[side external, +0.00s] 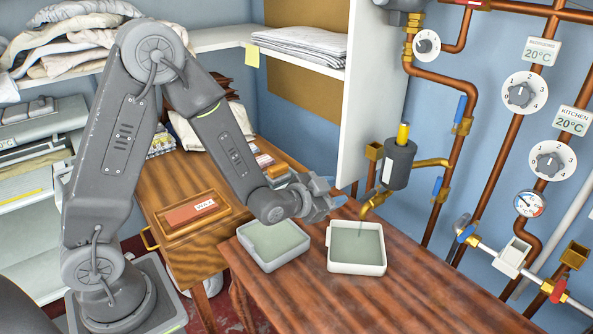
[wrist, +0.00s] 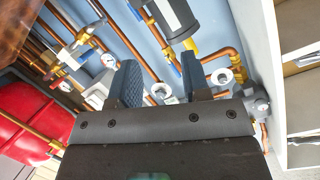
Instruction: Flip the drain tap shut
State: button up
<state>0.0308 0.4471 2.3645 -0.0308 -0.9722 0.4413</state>
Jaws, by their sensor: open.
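The brass drain tap (side external: 374,202) hangs below a dark grey cylinder (side external: 399,165) with a yellow top. A thin greenish stream runs from its spout into a white tray (side external: 343,268) on the wooden bench. I cannot make out its handle clearly. My gripper (side external: 328,196) is open and empty, just left of the tap in the side view and apart from it. In the wrist view, my gripper's two fingers (wrist: 160,78) stand wide apart with nothing between them.
A second tray (side external: 270,262) stands left of the first on the bench (side external: 420,300). A white cabinet panel (side external: 368,90) rises behind my gripper. Copper pipes (side external: 450,150) with blue-handled valves (side external: 460,108), dials and gauges cover the right wall. The bench's right part is clear.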

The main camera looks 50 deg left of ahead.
jog(key=s+r+n+g, duration=0.2)
jog(key=s+r+g, duration=0.3)
jog(key=s+r, duration=0.4)
jog(key=shift+s+a+r+n, duration=0.2)
jog(key=shift+s+n, duration=0.1)
jog(key=n+g+h, duration=0.2)
jog(key=g, duration=0.8)
send_over(372, 193)
jog(key=a, duration=0.4)
jog(key=f, duration=0.1)
jog(key=d+f, duration=0.1)
jog(key=f, duration=0.8)
jog(key=d+f, duration=0.1)
jog(key=f, duration=0.3)
jog(key=shift+s+d+f, duration=0.15)
jog(key=shift+d, duration=0.15)
